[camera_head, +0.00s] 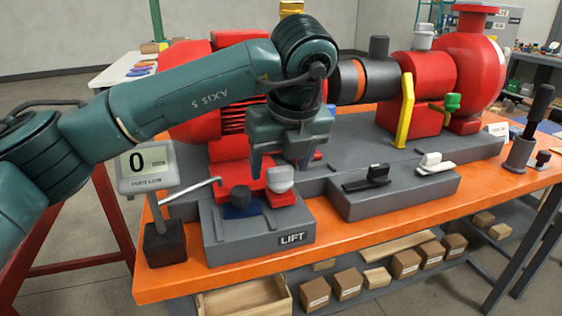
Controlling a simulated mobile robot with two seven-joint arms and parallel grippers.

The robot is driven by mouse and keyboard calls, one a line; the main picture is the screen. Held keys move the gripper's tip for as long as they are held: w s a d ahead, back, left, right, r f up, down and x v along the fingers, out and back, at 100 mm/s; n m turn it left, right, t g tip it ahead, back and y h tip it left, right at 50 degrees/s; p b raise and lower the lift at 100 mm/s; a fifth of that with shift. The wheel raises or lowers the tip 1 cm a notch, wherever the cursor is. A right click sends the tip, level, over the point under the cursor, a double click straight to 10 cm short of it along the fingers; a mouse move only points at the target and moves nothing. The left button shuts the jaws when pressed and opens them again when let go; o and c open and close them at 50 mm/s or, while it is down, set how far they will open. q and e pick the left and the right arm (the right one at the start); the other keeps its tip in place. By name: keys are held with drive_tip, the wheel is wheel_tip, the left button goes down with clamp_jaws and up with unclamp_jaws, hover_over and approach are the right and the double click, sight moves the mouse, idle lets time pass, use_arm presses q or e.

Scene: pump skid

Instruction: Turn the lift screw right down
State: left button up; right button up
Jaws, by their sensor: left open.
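A grey block labelled LIFT (292,238) sits at the front of the orange bench. On it stand a dark round knob (240,196) by a blue patch and a light grey rounded knob (280,178). I cannot tell for sure which of them is the lift screw. My left gripper (281,163) points down just above the light grey knob, open, with its fingers apart. I cannot tell whether a finger touches the knob. The red motor foot behind is partly hidden by the gripper. My right gripper is not in view.
A readout (143,167) showing 0 stands left of the block, with a bent silver rod (187,190) beside it. A second grey block (405,197) with black and white pieces lies to the right. The red pump (470,70) and yellow bracket (405,110) stand behind.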

use_arm(q)
drive_tip(key=p+v, duration=0.1)
drive_tip(key=v, duration=1.1)
drive_tip(key=shift+s+r, duration=0.15)
drive_tip(key=shift+r, duration=0.2)
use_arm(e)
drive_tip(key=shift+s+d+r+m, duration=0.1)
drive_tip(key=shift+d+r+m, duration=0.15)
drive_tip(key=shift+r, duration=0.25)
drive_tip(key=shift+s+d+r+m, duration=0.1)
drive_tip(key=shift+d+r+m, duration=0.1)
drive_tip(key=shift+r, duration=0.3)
use_arm(q)
drive_tip(key=shift+d, duration=0.1)
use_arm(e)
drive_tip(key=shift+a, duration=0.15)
